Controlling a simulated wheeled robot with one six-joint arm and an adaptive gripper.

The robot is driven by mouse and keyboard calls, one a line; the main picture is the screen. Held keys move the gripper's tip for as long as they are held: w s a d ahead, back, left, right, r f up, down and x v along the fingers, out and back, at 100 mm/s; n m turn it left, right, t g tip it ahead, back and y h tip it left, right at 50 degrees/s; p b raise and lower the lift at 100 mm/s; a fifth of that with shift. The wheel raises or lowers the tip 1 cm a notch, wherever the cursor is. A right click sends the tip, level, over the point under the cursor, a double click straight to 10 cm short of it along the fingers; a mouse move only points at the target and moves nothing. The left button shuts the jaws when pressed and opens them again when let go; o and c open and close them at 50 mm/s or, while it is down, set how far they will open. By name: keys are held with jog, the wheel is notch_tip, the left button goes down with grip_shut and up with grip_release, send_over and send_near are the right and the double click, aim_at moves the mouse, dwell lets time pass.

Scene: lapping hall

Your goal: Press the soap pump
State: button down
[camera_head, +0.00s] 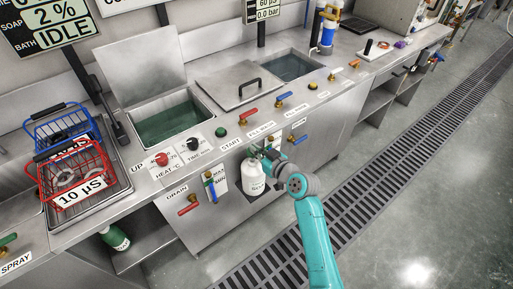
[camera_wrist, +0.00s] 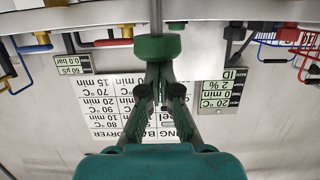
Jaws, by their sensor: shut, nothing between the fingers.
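The soap pump is a white bottle (camera_head: 253,180) with dark printing, against the front panel of the wash bench, with green parts at its top. My gripper (camera_head: 266,153) is at the top of the bottle, slightly to its right in the head view, and hides part of the pump head. In the wrist view, which appears upside down, my gripper (camera_wrist: 159,75) is shut and empty. A green rounded piece, apparently the pump head (camera_wrist: 158,46), lies just beyond the fingertips. I cannot tell whether they touch it or whether it is pushed down.
Red and blue tap handles (camera_head: 249,114) line the bench top behind my gripper. The red drain handle (camera_head: 188,205) and a blue-handled valve (camera_head: 211,188) are left of the bottle. A red basket (camera_head: 72,172) stands far left. Floor in front is clear, with a drain grate (camera_head: 372,178).

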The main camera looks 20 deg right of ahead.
jog(key=shift+f, duration=1.5)
